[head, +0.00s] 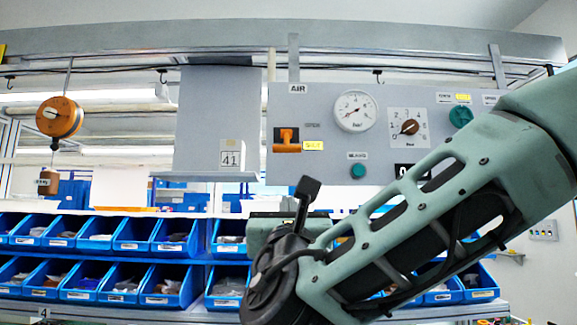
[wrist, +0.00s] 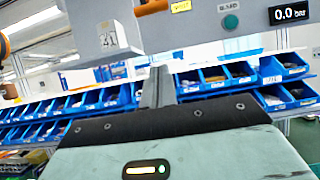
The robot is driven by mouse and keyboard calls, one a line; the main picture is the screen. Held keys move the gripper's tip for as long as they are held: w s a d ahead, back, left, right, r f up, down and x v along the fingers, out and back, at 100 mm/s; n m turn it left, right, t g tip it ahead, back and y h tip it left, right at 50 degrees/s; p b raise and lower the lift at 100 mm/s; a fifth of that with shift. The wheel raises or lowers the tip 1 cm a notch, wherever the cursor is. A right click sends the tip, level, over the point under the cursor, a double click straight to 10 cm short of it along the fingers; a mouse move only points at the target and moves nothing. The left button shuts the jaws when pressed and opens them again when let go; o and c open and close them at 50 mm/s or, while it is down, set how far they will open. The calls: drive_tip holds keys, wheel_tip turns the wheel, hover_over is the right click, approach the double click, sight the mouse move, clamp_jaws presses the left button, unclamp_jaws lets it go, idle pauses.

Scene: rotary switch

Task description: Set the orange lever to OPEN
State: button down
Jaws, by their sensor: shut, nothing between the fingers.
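The orange lever (head: 287,147) is on the grey panel under the AIR sign, left of the round gauge. A grey label (head: 312,125) is at its upper right and a yellow label (head: 313,146) at its lower right; the lever's lower end is level with the yellow one. The wording is too small to read surely. In the wrist view only the lever's lower edge (wrist: 151,8) shows at the top. My gripper (wrist: 157,86) is shut and empty, below the lever and apart from it.
Blue bins (head: 133,234) fill the shelves below. A grey board (head: 219,120) stands left of the panel.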

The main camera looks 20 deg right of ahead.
drive_tip(key=p, duration=0.9)
approach(287, 140)
drive_tip(key=w, duration=0.1)
drive_tip(key=w+d+f, duration=0.1)
drive_tip(key=w, duration=0.2)
drive_tip(key=shift+w+d+f, duration=0.2)
drive_tip(key=shift+d+f, duration=0.05)
drive_tip(key=shift+f, duration=0.05)
